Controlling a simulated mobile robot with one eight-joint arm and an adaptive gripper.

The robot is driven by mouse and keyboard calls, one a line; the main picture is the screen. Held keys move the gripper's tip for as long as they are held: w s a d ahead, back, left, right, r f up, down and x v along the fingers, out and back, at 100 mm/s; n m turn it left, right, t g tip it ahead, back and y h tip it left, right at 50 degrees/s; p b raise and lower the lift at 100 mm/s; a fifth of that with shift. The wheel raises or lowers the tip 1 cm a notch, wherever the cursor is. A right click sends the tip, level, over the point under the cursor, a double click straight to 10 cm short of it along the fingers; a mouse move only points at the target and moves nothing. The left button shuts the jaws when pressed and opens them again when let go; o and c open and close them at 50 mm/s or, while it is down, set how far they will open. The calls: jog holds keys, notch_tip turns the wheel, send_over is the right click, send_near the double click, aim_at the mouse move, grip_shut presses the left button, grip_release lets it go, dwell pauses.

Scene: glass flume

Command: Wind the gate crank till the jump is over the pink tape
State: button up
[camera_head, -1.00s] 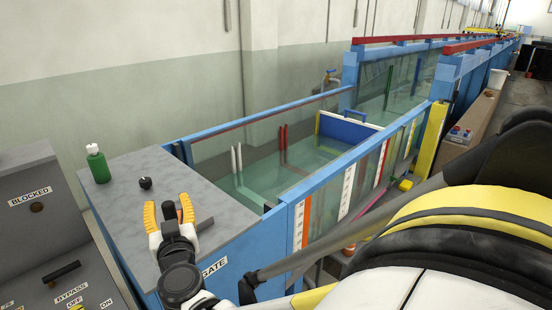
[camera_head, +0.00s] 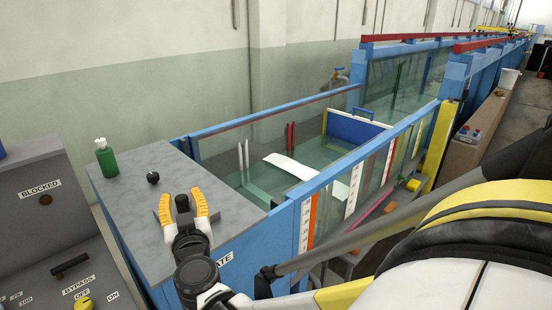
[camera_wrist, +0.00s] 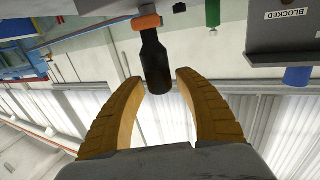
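My gripper (camera_head: 183,205) is open above the grey top of the blue gate box (camera_head: 170,215). A dark upright handle with an orange collar, likely the crank's, stands between its fingers in the wrist view (camera_wrist: 155,60), with gaps on both sides. The rest of the crank is hard to make out. A white foamy band (camera_head: 290,167), apparently the jump, lies across the water in the glass flume. A pinkish-red strip (camera_head: 388,163), possibly the pink tape, stands on the near glass, farther along than the white band.
A green bottle (camera_head: 106,158) and a black knob (camera_head: 153,177) stand on the grey top. A grey control panel (camera_head: 45,200) is at the left. A blue panel (camera_head: 354,129) stands across the flume. White scales and an orange strip (camera_head: 312,222) mark the glass.

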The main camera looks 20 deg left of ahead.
jog(key=shift+o, duration=0.3)
jog(key=shift+s, duration=0.1)
jog(key=v, duration=0.7)
jog(key=shift+s+d, duration=0.2)
jog(key=shift+d, duration=0.05)
